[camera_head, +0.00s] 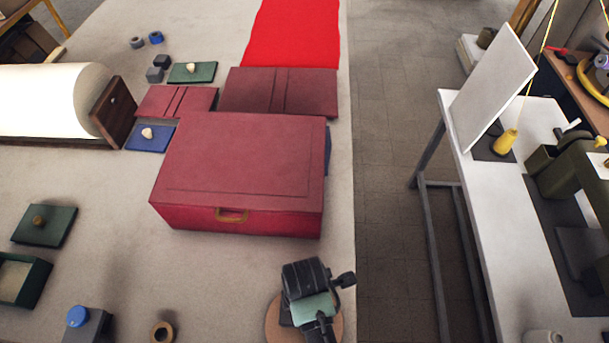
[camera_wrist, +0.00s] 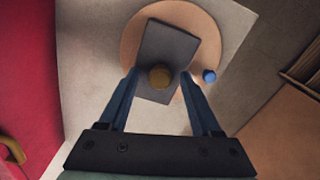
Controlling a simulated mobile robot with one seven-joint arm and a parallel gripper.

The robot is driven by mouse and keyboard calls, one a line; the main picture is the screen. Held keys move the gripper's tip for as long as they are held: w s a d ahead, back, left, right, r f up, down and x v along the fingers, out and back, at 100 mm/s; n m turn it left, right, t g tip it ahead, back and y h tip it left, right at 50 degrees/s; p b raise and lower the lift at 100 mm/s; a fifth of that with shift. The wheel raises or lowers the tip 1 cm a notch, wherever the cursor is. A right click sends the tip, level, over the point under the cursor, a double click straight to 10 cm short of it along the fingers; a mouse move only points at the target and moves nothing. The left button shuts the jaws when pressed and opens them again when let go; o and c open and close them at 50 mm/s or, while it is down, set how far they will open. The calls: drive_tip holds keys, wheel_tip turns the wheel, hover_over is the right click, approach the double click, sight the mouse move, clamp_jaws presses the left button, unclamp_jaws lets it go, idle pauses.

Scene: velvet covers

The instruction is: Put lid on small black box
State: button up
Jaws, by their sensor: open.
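A dark grey rectangular lid or slab with a brass-coloured round knob (camera_wrist: 158,92) lies over a round tan disc (camera_wrist: 203,22) in the wrist view. My gripper (camera_wrist: 159,73) is open, its two blue fingers on either side of the knob, which it does not grip. In the head view my gripper's body hides this piece, and only part of the disc (camera_head: 272,322) shows. I cannot tell whether a box is under the slab. Two small dark cubes (camera_head: 155,74) sit at the back left.
A large red case (camera_head: 240,160) stands just behind my gripper. A dark grey block with a blue knob (camera_head: 77,316) is at the front left, near a green lid (camera_head: 45,224) and an open green box (camera_head: 24,278). A white table (camera_head: 478,197) stands right across the floor gap.

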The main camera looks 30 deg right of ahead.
wheel_tip(320, 180, up, 13)
drive_tip(key=p, duration=0.1)
idle(0.3)
drive_tip(key=shift+f, duration=0.1)
drive_tip(key=w+a+r+m+t+h+b, duration=0.1)
drive_tip(key=w+r+m+t+b, duration=0.15)
drive_tip(key=w+r+t, duration=0.45)
drive_tip(key=w+r+m+t+b, duration=0.2)
drive_tip(key=w+r+b, duration=0.15)
drive_tip(key=w, duration=0.65)
drive_tip(key=w+a+r+m+t+b, duration=0.25)
drive_tip(key=w+r+t, duration=0.25)
drive_tip(key=r, duration=0.6)
drive_tip(key=s+a+r+m+t+b, duration=0.2)
drive_tip(key=s+r+t, duration=0.1)
drive_tip(key=r, duration=0.6)
drive_tip(key=s+a+r+m+t+b, duration=0.2)
drive_tip(key=s+r+t, duration=0.2)
drive_tip(key=r, duration=0.5)
drive_tip(key=s+a+r+m+t+y+b, duration=0.1)
drive_tip(key=s+a+r+m+t+b, duration=0.1)
drive_tip(key=r+t, duration=0.4)
wheel_tip(320, 180, up, 3)
drive_tip(key=shift+s+f+m+b, duration=0.1)
drive_tip(key=shift+s+m+b, duration=0.4)
drive_tip(key=shift+s, duration=0.6)
